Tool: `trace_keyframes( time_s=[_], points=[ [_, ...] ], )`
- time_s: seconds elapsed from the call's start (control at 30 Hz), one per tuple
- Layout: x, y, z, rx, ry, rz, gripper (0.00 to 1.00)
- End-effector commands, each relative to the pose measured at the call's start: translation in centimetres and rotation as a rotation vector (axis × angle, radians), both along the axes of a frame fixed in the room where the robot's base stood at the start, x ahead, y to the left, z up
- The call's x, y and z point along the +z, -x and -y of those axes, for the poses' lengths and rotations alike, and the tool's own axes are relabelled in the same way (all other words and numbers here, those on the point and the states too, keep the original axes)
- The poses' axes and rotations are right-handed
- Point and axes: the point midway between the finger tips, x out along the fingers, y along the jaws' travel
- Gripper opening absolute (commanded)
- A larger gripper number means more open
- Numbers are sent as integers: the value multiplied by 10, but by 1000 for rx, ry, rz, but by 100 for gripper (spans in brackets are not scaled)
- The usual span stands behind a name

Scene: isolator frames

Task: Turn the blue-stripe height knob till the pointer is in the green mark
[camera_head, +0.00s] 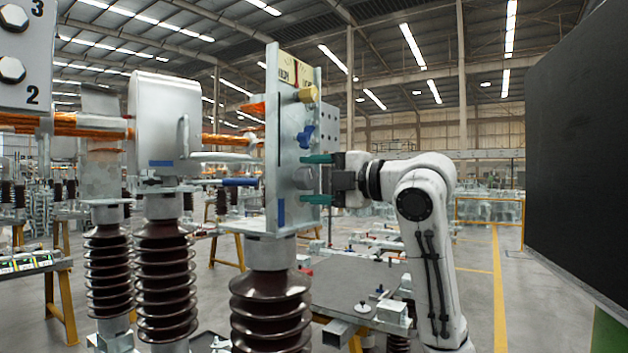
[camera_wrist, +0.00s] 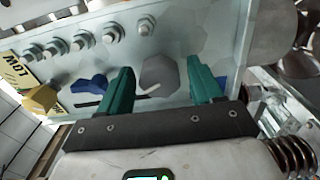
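A grey, many-sided knob (camera_head: 305,179) sits on the upright metal plate, with a blue stripe (camera_head: 281,210) low on the plate's near edge. In the wrist view the knob (camera_wrist: 160,72) shows between my green fingers. My gripper (camera_head: 317,179) points left at the plate, one finger above and one below the knob. In the wrist view my gripper (camera_wrist: 160,84) is open, with small gaps beside the knob. A thin pale bar (camera_wrist: 147,91) near a dark slot may be the pointer. I cannot make out a green mark; the fingers cover part of the plate.
A blue wing knob (camera_head: 305,136) and a brass knob (camera_head: 306,94) sit above on the same plate. Several bolts (camera_wrist: 113,34) line it. Brown ribbed insulators (camera_head: 270,310) stand below and left. A grey table (camera_head: 355,285) lies behind; a black panel (camera_head: 580,130) is at right.

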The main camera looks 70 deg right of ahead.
Motion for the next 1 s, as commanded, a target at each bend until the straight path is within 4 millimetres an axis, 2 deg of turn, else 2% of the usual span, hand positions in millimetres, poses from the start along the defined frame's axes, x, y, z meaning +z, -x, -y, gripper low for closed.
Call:
trace_keyframes(
  time_s=[0.37,0.47,0.8,1.0],
  points=[
    [0,4,-1,1,1,2,71],
    [0,16,-4,-1,3,3,71],
    [-1,78,-19,-2,5,2,71],
    [0,100,-24,0,1,2,71]
  ],
)
